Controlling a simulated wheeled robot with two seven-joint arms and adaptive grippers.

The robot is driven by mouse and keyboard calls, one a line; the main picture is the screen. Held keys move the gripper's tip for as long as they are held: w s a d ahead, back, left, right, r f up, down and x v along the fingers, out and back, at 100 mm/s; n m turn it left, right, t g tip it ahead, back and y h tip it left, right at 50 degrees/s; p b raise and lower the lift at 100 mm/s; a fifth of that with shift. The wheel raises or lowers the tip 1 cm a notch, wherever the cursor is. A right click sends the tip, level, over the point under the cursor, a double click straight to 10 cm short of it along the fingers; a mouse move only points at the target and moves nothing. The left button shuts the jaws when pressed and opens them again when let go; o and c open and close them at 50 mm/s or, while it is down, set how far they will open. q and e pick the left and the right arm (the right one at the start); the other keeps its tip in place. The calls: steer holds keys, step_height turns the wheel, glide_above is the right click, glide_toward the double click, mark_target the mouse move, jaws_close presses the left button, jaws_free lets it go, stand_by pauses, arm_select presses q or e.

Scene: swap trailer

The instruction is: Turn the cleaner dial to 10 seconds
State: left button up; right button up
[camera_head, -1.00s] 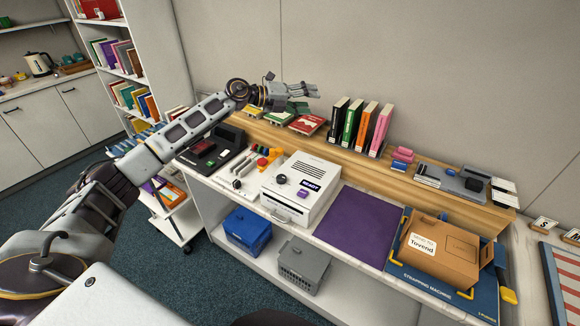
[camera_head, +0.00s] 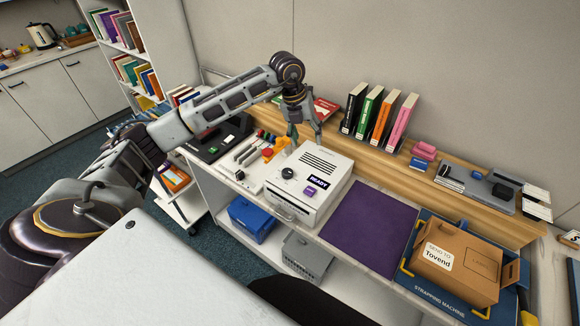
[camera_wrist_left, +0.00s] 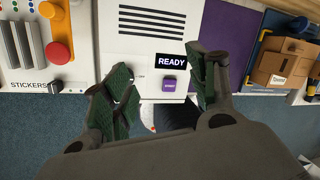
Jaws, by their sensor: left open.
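The cleaner is a white box (camera_head: 318,160) on the bench with a black dial (camera_head: 288,173), a purple button (camera_head: 311,190) and a dark READY display (camera_head: 318,181). My left gripper (camera_head: 305,138) points down above the back part of the cleaner, open and empty, apart from the dial. In the left wrist view, the open green-padded fingers (camera_wrist_left: 166,80) frame the READY display (camera_wrist_left: 171,61) and the purple button (camera_wrist_left: 168,84). The dial cannot be made out there; the left finger may hide it. The dial's setting is too small to read. My right gripper is not in view.
Left of the cleaner are a sliders panel and a red button (camera_head: 267,153). A purple mat (camera_head: 370,215) lies to its right, then a cardboard box (camera_head: 455,262) on the blue strapping machine. Upright books (camera_head: 368,113) stand on the wooden ledge behind.

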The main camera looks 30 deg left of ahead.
mark_target(287, 171)
arm_select(q)
steer(key=s+a+n+g+y, duration=0.2)
steer(key=s+a+n, duration=0.2)
steer(key=shift+s+a+f, duration=0.15)
steer(key=shift+a+f, duration=0.05)
steer(key=shift+f, duration=0.15)
steer(key=shift+f, duration=0.1)
steer(key=shift+f+p, duration=1.3)
steer(key=shift+f, duration=5.5)
steer(key=shift+c, duration=0.5)
steer(key=c, duration=0.9)
